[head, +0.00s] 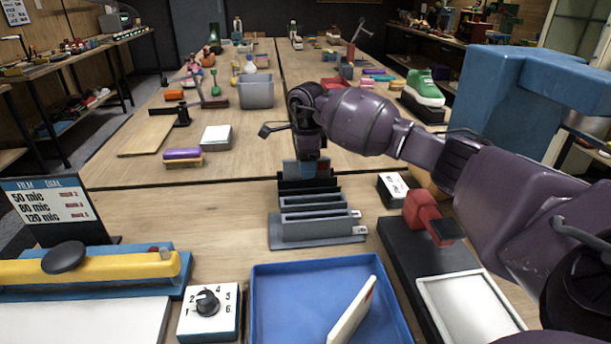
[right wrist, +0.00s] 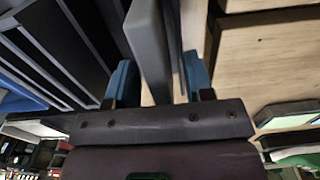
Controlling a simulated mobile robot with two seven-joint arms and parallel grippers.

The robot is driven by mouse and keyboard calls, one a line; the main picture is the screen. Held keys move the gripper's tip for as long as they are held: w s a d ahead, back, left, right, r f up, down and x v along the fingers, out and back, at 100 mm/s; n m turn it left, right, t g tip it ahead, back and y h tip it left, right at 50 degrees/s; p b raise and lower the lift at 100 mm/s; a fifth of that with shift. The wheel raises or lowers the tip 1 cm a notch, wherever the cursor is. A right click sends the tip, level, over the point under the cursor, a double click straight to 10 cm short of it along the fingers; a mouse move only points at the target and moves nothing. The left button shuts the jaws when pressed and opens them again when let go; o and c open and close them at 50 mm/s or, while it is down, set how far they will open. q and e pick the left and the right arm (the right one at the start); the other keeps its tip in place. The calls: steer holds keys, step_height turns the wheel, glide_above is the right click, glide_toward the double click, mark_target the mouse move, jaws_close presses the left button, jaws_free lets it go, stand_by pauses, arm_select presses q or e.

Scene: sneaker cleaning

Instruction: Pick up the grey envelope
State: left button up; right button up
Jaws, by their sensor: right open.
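My right gripper (head: 306,170) points down over the back end of the grey slotted rack (head: 330,238), near the middle of the table. In the right wrist view its blue fingers (right wrist: 160,82) are apart, with a flat grey piece standing on edge between them, likely the grey envelope (right wrist: 152,50). A gap shows beside each finger, and I see no firm grip. In the head view the gripper and dark upright panels largely hide this piece. My left gripper is not in view.
A blue tray (head: 268,300) with a tilted white slab (head: 353,312) stands in front of the rack. A numbered dial box (head: 208,312) and a yellow-armed sealer (head: 100,267) are to the left. A red block (head: 420,210) stands on a dark base to the right.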

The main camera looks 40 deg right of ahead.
steer(key=shift+r, duration=0.15)
steer(key=shift+c, duration=1.3)
jaws_close()
